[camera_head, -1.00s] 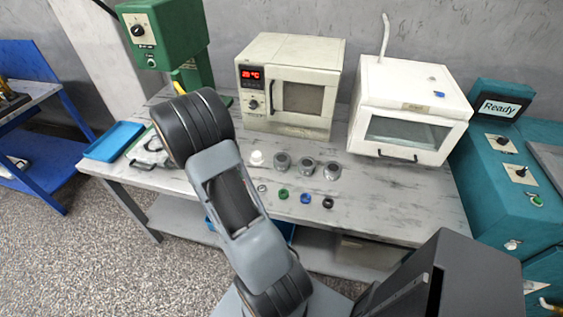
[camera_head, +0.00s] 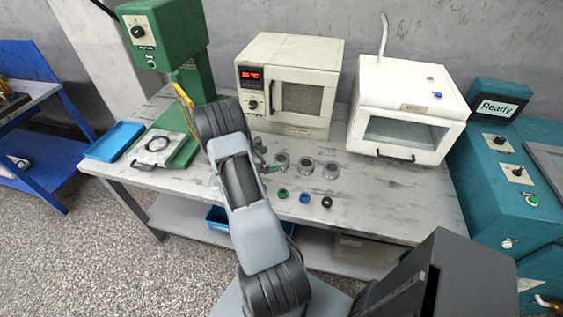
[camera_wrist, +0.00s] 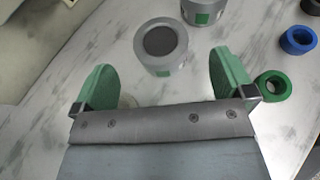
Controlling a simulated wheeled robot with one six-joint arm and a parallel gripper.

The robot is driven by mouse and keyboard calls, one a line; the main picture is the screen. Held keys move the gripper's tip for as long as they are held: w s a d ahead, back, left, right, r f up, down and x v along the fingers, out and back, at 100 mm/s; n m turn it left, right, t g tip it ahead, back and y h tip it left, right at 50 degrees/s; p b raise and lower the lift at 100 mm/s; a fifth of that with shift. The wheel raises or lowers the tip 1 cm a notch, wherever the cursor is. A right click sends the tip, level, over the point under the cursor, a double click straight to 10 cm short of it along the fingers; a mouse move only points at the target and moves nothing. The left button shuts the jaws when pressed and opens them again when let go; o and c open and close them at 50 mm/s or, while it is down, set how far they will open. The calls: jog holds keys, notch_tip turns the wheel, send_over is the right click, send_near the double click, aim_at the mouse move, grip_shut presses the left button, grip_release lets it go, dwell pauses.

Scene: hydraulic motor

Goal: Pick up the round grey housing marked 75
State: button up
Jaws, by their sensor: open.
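Three round grey housings stand in a row on the bench in the head view: a left one (camera_head: 282,159), a middle one (camera_head: 306,165) and a right one (camera_head: 331,170). No number on them is readable. My gripper (camera_head: 267,160) is open and empty, low beside the left housing. In the wrist view, the nearest housing (camera_wrist: 160,48), with a dark round top and a green mark on its side, stands just beyond the gap between my green fingers (camera_wrist: 165,78). It is not between them. Another housing (camera_wrist: 201,11) is cut off by the top edge.
A green ring (camera_head: 283,194), a blue ring (camera_head: 305,198) and a black ring (camera_head: 327,202) lie in front of the housings. A cream oven (camera_head: 290,118) and a white cabinet (camera_head: 408,150) stand behind. The green press (camera_head: 196,75) is at left.

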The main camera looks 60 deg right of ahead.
aim_at(281, 158)
jog(key=shift+p+x, duration=0.75)
jog(key=shift+x, duration=1.9)
jog(key=shift+c, duration=0.2)
jog(key=shift+w, duration=0.1)
jog(key=c, duration=1.2)
